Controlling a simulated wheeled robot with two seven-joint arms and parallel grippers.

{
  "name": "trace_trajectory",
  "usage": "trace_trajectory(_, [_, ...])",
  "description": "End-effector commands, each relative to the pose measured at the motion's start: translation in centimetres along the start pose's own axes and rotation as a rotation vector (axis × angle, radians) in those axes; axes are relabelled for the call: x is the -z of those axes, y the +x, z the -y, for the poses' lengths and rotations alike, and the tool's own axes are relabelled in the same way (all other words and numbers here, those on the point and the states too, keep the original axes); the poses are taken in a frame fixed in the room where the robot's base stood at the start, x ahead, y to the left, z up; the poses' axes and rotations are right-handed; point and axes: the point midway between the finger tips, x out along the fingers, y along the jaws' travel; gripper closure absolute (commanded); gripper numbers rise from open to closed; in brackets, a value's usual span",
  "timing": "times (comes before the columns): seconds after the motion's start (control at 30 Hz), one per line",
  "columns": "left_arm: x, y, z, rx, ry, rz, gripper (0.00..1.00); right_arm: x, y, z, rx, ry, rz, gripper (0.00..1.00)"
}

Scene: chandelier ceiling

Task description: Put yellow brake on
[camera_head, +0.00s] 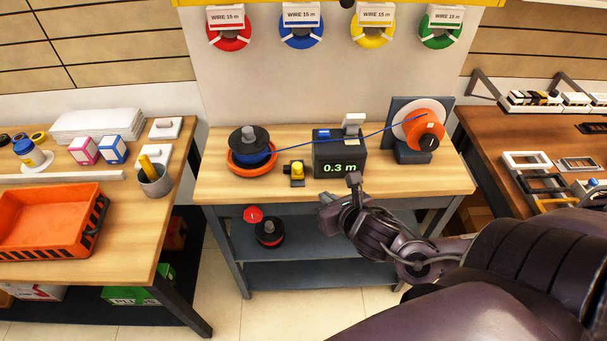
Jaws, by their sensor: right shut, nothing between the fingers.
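A small yellow piece (297,168) on a dark base stands on the middle workbench, just left of the black meter box (340,158), whose display reads 0.3 m. I take it for the yellow brake; its exact setting is too small to tell. My right gripper (338,200) is shut and empty at the bench's front edge, below and right of the yellow piece and apart from it. A blue wire runs from the spool (249,143) in an orange dish past the meter box to the orange and white reel (420,122). My left gripper is not in view.
The middle workbench (222,185) has a lower shelf with a red and black spool (269,233). A left table carries an orange crate (50,222) and a grey cup (154,181). A right table (480,140) holds frames and sockets. Wire coils hang on the back panel.

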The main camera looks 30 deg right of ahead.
Motion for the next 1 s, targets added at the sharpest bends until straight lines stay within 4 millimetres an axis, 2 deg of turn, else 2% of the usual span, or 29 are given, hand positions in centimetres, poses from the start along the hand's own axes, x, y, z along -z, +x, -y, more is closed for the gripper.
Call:
trace_trajectory(0.17, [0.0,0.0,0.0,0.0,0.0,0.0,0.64,-0.2,2.2,0.0,0.002,0.006,0.004,1.0])
trace_trajectory(0.57, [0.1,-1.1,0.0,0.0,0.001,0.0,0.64,-0.3,9.8,-0.1,0.001,0.008,0.002,1.0])
trace_trajectory(0.6, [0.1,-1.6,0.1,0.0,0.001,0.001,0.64,-0.9,10.3,0.0,0.001,0.007,0.005,1.0])
trace_trajectory(0.8, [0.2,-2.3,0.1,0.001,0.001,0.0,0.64,-1.9,12.4,0.0,0.0,0.003,0.002,1.0])
trace_trajectory(1.0, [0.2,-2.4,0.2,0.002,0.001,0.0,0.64,-2.0,13.0,0.0,0.0,0.001,0.001,1.0])
